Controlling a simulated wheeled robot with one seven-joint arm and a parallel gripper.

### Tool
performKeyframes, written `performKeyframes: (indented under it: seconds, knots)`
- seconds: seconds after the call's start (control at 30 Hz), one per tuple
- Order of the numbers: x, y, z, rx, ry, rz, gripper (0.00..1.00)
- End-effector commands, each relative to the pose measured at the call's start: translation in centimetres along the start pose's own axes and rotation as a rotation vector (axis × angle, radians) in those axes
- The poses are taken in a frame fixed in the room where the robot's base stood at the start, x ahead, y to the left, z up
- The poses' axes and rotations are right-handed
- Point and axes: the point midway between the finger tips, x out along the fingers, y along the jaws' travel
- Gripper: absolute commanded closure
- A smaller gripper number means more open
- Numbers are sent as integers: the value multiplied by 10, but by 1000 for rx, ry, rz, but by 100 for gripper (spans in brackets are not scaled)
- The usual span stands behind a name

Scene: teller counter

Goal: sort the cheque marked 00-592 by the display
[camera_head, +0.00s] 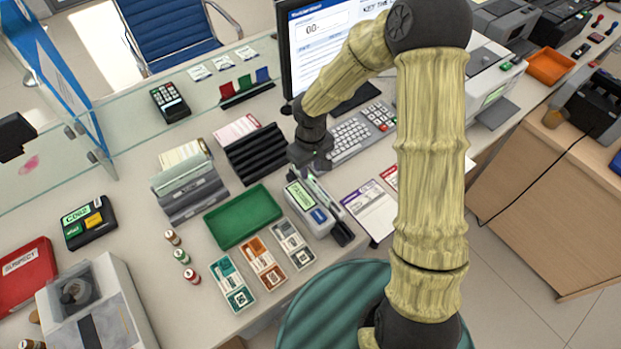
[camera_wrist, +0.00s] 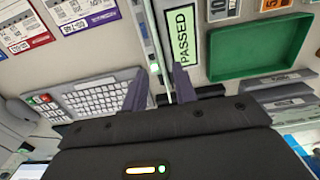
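The cheque reader (camera_head: 315,212) stands on the counter with a lit green display (camera_head: 300,196). In the wrist view the display (camera_wrist: 181,37) reads PASSED. My gripper (camera_head: 318,168) is just above the reader's far end. In the wrist view my gripper (camera_wrist: 160,88) has its two fingers apart, one on each side of a thin upright edge (camera_wrist: 168,88). This edge looks like a cheque seen edge-on in the reader's slot; its number cannot be read. The monitor (camera_head: 318,40) shows a number starting 00-, partly hidden by my arm.
A green tray (camera_head: 243,216) lies left of the reader, with a black slotted rack (camera_head: 257,153) behind it. A red SUSPECT box (camera_head: 26,272) is far left. Purple-marked (camera_head: 369,208) and red-marked sheets lie right of the reader. A keyboard (camera_head: 361,132) is behind.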

Motion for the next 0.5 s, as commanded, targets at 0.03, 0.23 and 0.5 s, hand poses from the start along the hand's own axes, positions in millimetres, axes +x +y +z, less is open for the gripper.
performKeyframes:
  seconds: [0.03,0.23,0.5]
  knots:
    - [9,-1,0,-3,-3,-2,72]
    - [40,-1,0,-3,-3,-1,72]
    - [58,0,0,-1,0,0,72]
